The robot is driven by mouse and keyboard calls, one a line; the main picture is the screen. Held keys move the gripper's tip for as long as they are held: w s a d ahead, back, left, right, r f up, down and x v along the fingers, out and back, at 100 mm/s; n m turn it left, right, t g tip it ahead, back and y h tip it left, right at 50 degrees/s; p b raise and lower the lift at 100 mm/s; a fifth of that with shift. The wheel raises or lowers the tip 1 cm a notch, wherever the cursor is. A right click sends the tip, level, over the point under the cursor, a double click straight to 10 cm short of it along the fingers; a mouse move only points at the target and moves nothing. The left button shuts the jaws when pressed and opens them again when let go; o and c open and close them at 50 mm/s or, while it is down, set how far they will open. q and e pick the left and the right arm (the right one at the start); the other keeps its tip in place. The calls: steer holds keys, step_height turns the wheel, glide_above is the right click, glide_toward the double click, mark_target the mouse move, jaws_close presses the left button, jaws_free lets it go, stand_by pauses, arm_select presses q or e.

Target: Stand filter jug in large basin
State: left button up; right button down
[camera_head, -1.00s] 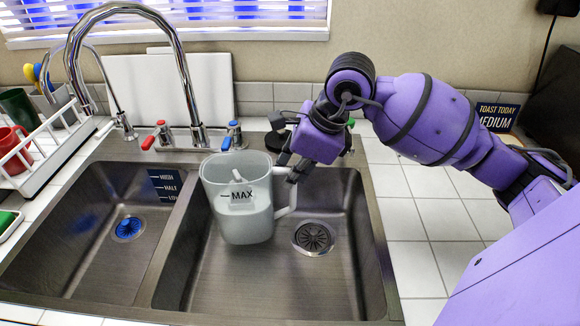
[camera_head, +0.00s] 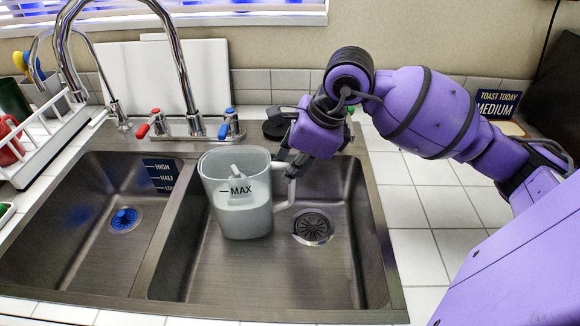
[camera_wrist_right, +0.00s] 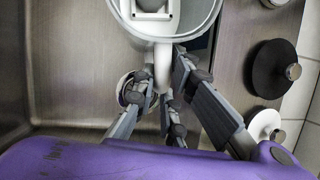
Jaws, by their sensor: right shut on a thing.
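The filter jug (camera_head: 240,212) is a pale grey, translucent pitcher marked MAX. It is upright within the large basin (camera_head: 330,275), left of the drain. I cannot tell whether its base touches the basin floor. My right gripper (camera_head: 290,168) is shut on the jug's handle at its right side. In the right wrist view, the gripper's grey fingers (camera_wrist_right: 163,98) close around the pale handle (camera_wrist_right: 163,62), below the jug's round rim. My left gripper is not in view.
A drain (camera_head: 313,228) lies right of the jug. The small basin (camera_head: 75,255) is at left, with a HIGH/HALF/LOW label. A tall faucet (camera_head: 178,60) and red and blue taps stand behind. A white dish rack (camera_head: 45,150) is at far left. The basin's front is clear.

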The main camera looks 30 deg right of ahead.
steer(key=shift+f, duration=0.25)
steer(key=c, duration=1.7)
jaws_free()
steer(key=v, duration=1.2)
